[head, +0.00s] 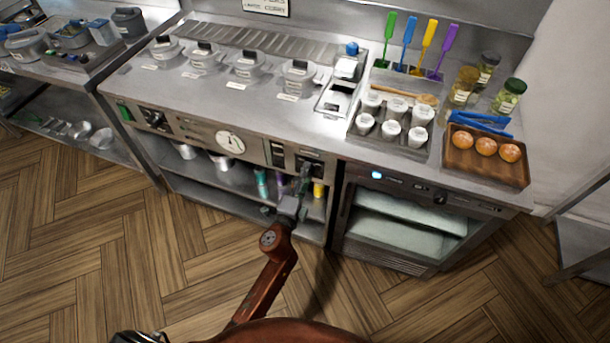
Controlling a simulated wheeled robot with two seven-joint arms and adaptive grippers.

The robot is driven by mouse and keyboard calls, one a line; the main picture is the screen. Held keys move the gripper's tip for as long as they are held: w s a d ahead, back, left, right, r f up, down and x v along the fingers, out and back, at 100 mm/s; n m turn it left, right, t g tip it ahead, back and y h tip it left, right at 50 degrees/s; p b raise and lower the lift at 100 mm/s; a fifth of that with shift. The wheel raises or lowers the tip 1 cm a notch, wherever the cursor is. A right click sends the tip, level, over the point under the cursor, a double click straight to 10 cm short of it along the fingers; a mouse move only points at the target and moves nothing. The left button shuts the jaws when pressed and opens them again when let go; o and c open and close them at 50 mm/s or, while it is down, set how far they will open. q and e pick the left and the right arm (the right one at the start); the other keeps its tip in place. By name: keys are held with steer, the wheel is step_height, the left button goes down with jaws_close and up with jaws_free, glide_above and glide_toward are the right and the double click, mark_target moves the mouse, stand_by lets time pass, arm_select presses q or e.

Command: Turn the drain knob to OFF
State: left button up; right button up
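The steel front panel (190,131) of the frying range carries a black knob (155,118) at its left end and a round white gauge (230,143) near the middle. Dark switch-like controls (277,153) sit toward its right end. The labels are too small to read, so I cannot tell which control is the drain knob. My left gripper (304,174) is at the right end of this panel, its fingers in front of a dark fitting there and partly hiding it. I cannot tell whether they touch it or are closed. My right gripper does not show.
Several lidded grey containers (247,69) stand along the counter. To the right are a tray of white cups (392,130), jars (507,97) and a wooden tray (460,162) with orange items. Bottles stand on the shelf (225,178) below the panel. A glass-front cabinet (400,225) is right of my gripper.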

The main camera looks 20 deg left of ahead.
arm_select(q)
steer(key=shift+o, duration=0.5)
steer(key=s, duration=1.2)
steer(key=shift+a, duration=0.2)
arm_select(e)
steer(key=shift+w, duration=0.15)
